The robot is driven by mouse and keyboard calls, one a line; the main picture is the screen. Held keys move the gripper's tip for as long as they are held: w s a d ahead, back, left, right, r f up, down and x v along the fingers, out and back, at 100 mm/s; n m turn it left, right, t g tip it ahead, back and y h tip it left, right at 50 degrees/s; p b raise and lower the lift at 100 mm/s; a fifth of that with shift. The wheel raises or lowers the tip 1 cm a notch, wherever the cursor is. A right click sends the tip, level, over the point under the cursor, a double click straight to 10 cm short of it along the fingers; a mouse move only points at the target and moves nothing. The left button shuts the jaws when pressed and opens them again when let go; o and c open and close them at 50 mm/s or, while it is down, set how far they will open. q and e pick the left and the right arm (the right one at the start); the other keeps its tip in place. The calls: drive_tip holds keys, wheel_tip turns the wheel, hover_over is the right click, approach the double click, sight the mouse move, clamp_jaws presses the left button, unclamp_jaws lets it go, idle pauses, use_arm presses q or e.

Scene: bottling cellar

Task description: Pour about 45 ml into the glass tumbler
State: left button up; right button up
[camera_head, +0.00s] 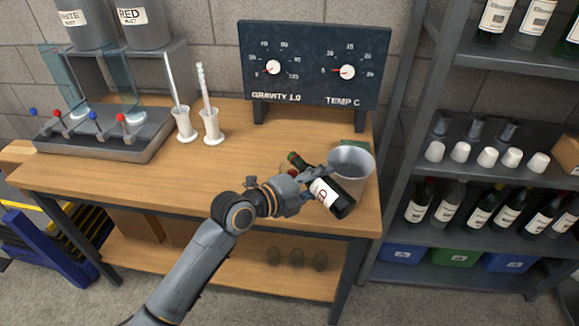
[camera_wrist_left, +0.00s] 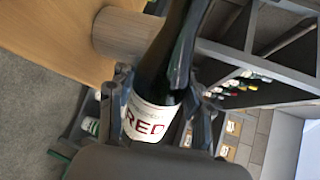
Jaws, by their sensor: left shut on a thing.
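My left gripper (camera_head: 312,188) is shut around the body of a dark bottle (camera_head: 342,205) with a white label reading RED. The bottle is tilted over the right part of the wooden table, its neck pointing up and left, its base toward the front right. In the left wrist view the bottle (camera_wrist_left: 156,88) sits between the two fingers (camera_wrist_left: 158,105). A small glass with a reddish tint (camera_head: 285,169), probably the tumbler, shows beside the bottle neck, mostly hidden by the gripper and bottle. I cannot tell its level or whether liquid flows. My right gripper is out of view.
A grey bucket (camera_head: 351,164) stands close behind the bottle. A gauge board (camera_head: 314,62) stands at the table's back. Two white cylinders (camera_head: 184,124) with upright sticks and a tap tray (camera_head: 105,135) are left. A bottle shelf (camera_head: 480,165) stands right. The table's middle is clear.

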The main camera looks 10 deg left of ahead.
use_arm(q)
drive_tip(key=shift+s+d+r, duration=0.1)
drive_tip(key=shift+s+d, duration=0.3)
drive_tip(key=shift+s, duration=0.05)
idle(2.2)
drive_tip(key=shift+s+d+m+t+y, duration=0.2)
drive_tip(key=shift+m+t+y, duration=0.15)
drive_tip(key=shift+m, duration=0.65)
wheel_tip(320, 180, down, 2)
drive_tip(key=b, duration=0.3)
drive_tip(key=shift+a+f+m+t, duration=0.1)
drive_tip(key=shift+f+m+t, duration=0.15)
drive_tip(key=shift+m, duration=0.15)
drive_tip(key=shift+w, duration=0.15)
drive_tip(key=shift+a+f, duration=0.1)
drive_tip(key=shift+f, duration=0.05)
drive_tip(key=shift+f+m+b, duration=0.4)
drive_tip(key=shift+f+b, duration=0.5)
drive_tip(key=shift+b, duration=0.1)
drive_tip(key=shift+w+r, duration=0.1)
